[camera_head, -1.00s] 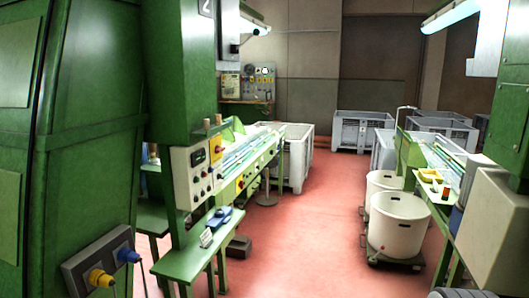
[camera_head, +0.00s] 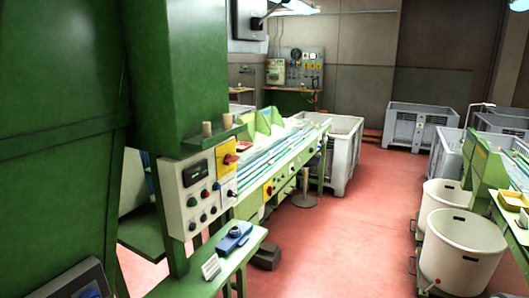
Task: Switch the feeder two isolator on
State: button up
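A red rotary handle on a yellow plate (camera_head: 231,159) sits at the upper right of a pale control panel (camera_head: 183,214) on the green machine. It looks like an isolator, with the handle lying roughly sideways; its label is too small to read. A smaller red-and-yellow switch (camera_head: 267,190) is on the side of the conveyor line behind. I cannot tell from any lettering which one is feeder two's. My gripper is not in view.
A green bench (camera_head: 196,284) with a blue device (camera_head: 234,238) juts out below the panel. Red floor (camera_head: 345,235) is clear between the conveyor and white tubs (camera_head: 462,247) at right. Grey crates (camera_head: 422,127) stand behind.

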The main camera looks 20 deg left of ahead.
aim_at(229, 160)
jog(key=u, duration=0.6)
jog(key=i, duration=1.25)
jog(key=u, duration=0.95)
jog(key=k, duration=0.75)
jog(key=u, duration=0.15)
jog(key=i, duration=0.85)
jog(key=z, duration=0.05)
